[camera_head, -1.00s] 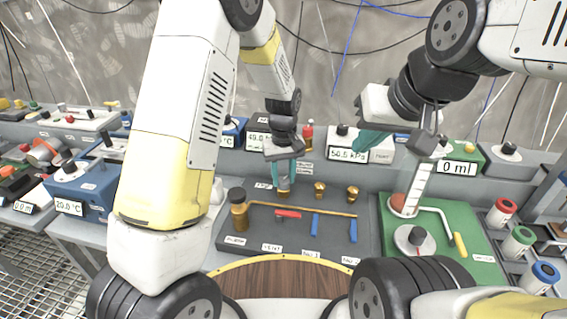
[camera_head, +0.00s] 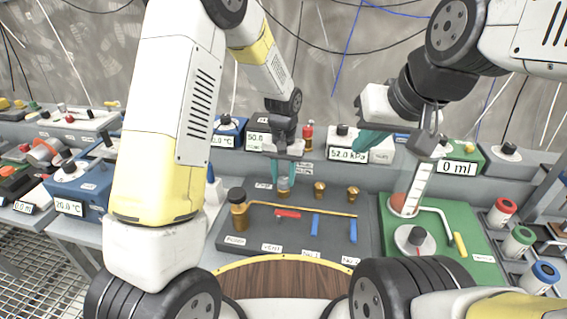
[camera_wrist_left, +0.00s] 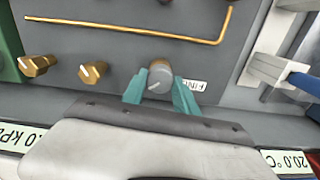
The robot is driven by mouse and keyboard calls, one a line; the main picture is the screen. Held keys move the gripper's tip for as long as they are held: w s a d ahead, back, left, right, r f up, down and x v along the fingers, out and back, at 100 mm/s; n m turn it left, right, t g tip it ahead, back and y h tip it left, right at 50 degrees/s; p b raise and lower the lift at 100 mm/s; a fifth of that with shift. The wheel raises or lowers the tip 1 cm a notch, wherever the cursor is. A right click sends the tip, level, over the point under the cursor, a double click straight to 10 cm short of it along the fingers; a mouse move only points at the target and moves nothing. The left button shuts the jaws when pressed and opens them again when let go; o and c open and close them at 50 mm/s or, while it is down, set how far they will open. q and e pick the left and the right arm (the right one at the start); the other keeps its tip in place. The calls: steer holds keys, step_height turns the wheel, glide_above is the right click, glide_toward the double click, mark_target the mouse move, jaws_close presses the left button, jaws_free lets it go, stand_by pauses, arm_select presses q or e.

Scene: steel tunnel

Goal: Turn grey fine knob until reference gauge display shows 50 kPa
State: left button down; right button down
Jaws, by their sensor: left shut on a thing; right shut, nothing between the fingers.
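The grey fine knob (camera_head: 283,186) stands upright on the dark panel. In the left wrist view the fine knob (camera_wrist_left: 160,82) has a pale pointer line and a label beside it that reads FINE in part. My left gripper (camera_head: 283,176) points down over it with its teal fingers on both sides, shut on it; they also show in the left wrist view (camera_wrist_left: 160,92). A gauge display (camera_head: 347,155) at the back reads about 52.0 kPa. Another display (camera_head: 256,138) reads 50 and something, its end hidden by my left arm. My right gripper (camera_head: 370,143) is shut and empty before the gauge boxes.
Two brass knobs (camera_wrist_left: 65,70) stand beside the fine knob. A brass pipe (camera_head: 300,208), a red lever (camera_head: 288,214) and blue levers (camera_head: 315,225) lie on the panel in front. A green board (camera_head: 450,235) with a syringe-like cylinder is at the right.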

mark_target(284, 179)
stand_by(0.3)
arm_select(q)
steer(key=c, duration=0.9)
jaws_free()
steer(key=shift+c, duration=0.2)
step_height(284, 179, up, 8)
steer(key=shift+f, duration=0.25)
steer(key=shift+r, duration=0.15)
